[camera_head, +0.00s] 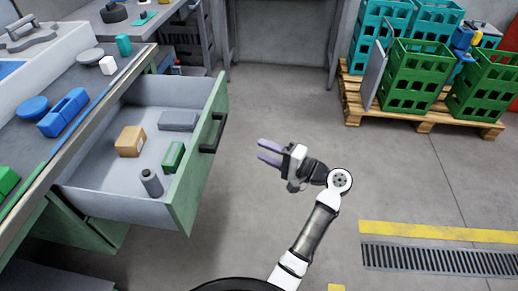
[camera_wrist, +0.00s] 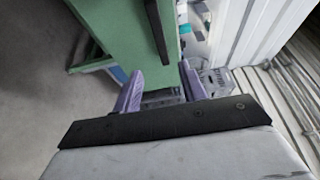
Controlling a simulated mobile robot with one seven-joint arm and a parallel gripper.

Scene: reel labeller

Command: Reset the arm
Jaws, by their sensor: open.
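My gripper (camera_head: 268,152) is open and empty, with two purple fingers. In the head view it hangs over the bare floor to the right of the open drawer, its fingers pointing left toward the drawer front. My white and grey arm reaches up to it from the bottom of the picture. In the wrist view my gripper (camera_wrist: 162,90) shows its two fingers spread apart with nothing between them. The green drawer front (camera_wrist: 125,35) lies beyond the fingers.
The open drawer (camera_head: 201,160) juts from the workbench (camera_head: 85,110) and holds a cardboard box (camera_head: 131,141), a green block (camera_head: 173,156), a grey cylinder (camera_head: 151,182) and a grey box (camera_head: 178,121). Green crates (camera_head: 415,75) stand on a pallet (camera_head: 425,118). The middle floor is clear.

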